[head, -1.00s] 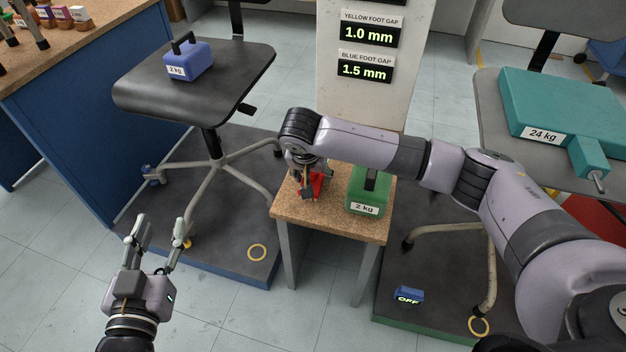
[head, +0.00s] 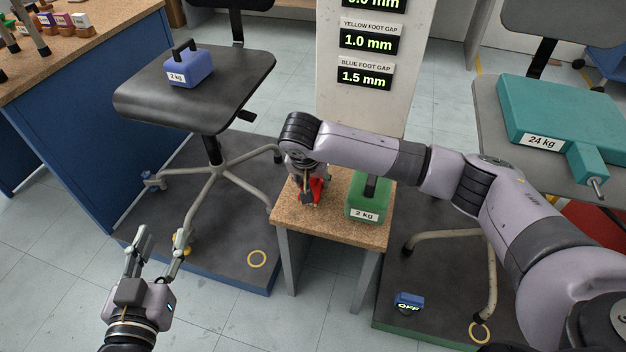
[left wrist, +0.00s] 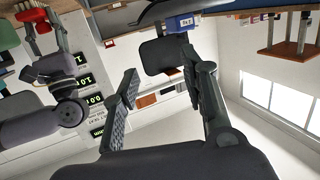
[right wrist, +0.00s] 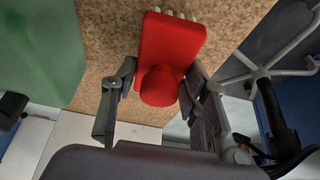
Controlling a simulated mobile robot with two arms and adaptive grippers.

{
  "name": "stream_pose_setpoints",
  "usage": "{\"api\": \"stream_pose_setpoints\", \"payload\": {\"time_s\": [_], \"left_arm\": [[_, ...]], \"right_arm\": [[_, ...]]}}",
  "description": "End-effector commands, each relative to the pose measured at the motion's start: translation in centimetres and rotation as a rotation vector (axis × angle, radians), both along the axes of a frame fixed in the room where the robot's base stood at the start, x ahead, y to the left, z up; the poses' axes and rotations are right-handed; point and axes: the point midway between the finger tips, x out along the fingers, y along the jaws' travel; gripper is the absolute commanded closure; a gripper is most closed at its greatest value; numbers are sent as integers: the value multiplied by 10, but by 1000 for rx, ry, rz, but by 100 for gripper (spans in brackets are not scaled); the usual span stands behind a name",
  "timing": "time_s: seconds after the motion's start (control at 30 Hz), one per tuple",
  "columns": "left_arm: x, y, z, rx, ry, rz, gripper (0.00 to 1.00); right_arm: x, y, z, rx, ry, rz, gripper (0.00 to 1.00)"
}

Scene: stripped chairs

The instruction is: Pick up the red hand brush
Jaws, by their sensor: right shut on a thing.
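The red hand brush (right wrist: 168,58) stands out in the right wrist view, with its red block, rounded handle end and pale bristles at the top edge. My right gripper (right wrist: 157,92) has a finger on each side of it and is shut on it, over the small cork-topped table. In the head view the brush (head: 316,189) is partly hidden behind my right gripper (head: 307,197). My left gripper (head: 158,240) is open and empty at the lower left of the head view, and its spread fingers also show in the left wrist view (left wrist: 165,100).
A green 2 kg weight (head: 369,197) stands close to the brush on the small table (head: 335,228). A chair with a blue 2 kg weight (head: 188,68) is at left. A teal 24 kg weight (head: 560,115) lies on the right chair. A gauge panel stands behind.

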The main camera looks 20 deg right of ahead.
Motion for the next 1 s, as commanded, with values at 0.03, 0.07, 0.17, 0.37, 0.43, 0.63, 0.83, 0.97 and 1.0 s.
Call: {"api": "stream_pose_setpoints", "payload": {"time_s": [0.03, 0.07, 0.17, 0.37, 0.43, 0.63, 0.83, 0.97, 1.0], "left_arm": [[-2, 2, -6, 11, 35, 4, 60], [-3, 3, -10, 15, 55, 5, 60], [-8, 7, -24, 35, 138, 10, 60], [-36, 20, -67, 98, 405, 28, 60], [-50, 26, -83, 123, 509, 35, 60], [-100, 44, -116, 184, 799, 55, 60], [-150, 60, -134, 233, 1037, 72, 60], [-168, 65, -132, 248, 1117, 77, 60], [-167, 65, -130, 248, 1114, 77, 60]], "right_arm": [[0, 0, 6, 1, -2, 1, 88], [0, 0, 8, 0, -1, 0, 88], [1, 0, 20, 1, -2, 0, 88], [1, 1, 56, 2, -2, 1, 88], [1, 1, 70, 2, -3, 0, 88], [1, 1, 110, 3, -3, 2, 88], [1, 1, 144, 2, -3, 0, 88], [1, 1, 172, 1, -2, 0, 88], [1, 1, 177, 1, -2, 0, 88]]}}
